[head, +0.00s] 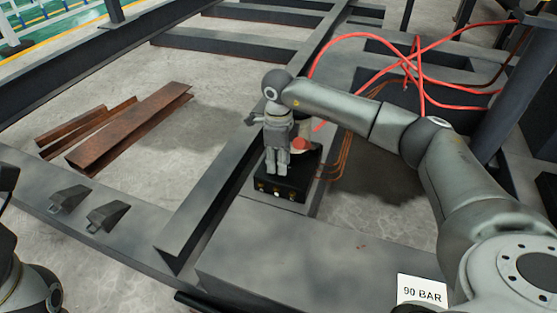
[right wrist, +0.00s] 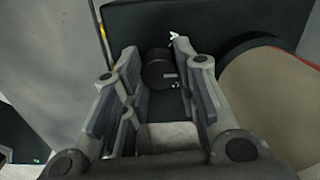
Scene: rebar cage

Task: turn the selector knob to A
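The control box (head: 296,189) is black and sits on a grey steel beam, with small brass-coloured fittings on its front face. My right gripper (head: 277,170) points down over the box's top. In the right wrist view, the dark round selector knob (right wrist: 160,72) lies between the fingers of the right gripper (right wrist: 156,55). The fingers are apart, with a visible gap on the knob's right side; contact on the left is unclear. A small white mark shows on the panel just beyond the knob, too small to read. The gripper hides the knob in the head view.
A round tan part (right wrist: 275,100) with a dark and red rim stands right of the knob. Red hoses (head: 410,65) lie behind my right arm. Rusty steel sections (head: 135,125) lie on the floor at left. A "90 BAR" sign (head: 422,291) stands at lower right.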

